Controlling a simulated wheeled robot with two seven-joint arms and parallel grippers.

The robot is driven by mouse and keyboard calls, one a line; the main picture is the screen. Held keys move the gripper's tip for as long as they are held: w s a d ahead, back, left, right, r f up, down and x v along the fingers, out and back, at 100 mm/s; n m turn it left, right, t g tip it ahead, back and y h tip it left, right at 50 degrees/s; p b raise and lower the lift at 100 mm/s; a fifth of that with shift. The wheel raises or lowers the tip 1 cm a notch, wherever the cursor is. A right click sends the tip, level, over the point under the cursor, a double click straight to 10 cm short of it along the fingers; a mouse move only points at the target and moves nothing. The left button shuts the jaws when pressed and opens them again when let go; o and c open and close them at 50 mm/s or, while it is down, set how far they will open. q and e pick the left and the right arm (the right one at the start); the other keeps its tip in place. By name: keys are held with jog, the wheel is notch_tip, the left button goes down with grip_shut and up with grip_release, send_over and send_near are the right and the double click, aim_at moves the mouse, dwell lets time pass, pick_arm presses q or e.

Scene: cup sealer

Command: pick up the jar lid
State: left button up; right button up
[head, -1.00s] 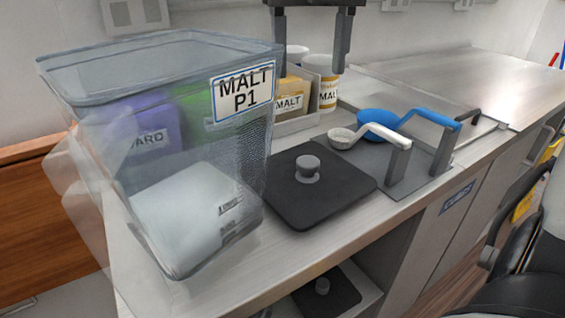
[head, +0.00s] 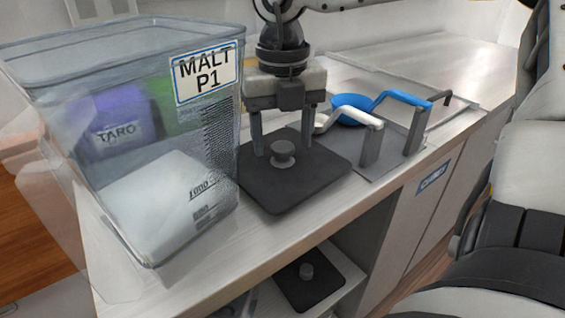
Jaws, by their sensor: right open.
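The jar lid (head: 313,180) is a dark square plate with a round grey knob (head: 283,154) on top. It lies flat on the counter, just right of the clear jar labelled MALT P1 (head: 125,190). My right gripper (head: 283,148) points down over the lid, with its two fingers apart on either side of the knob in the picture. It is open and holds nothing. Whether the fingers touch the knob or lid cannot be told. My left gripper is not in view.
A second dark lid (head: 318,288) lies on the shelf below. The counter (head: 440,50) is clear at the far right.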

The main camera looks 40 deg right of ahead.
jog(key=shift+f, duration=0.3)
grip_shut()
jog(key=shift+r, duration=0.1)
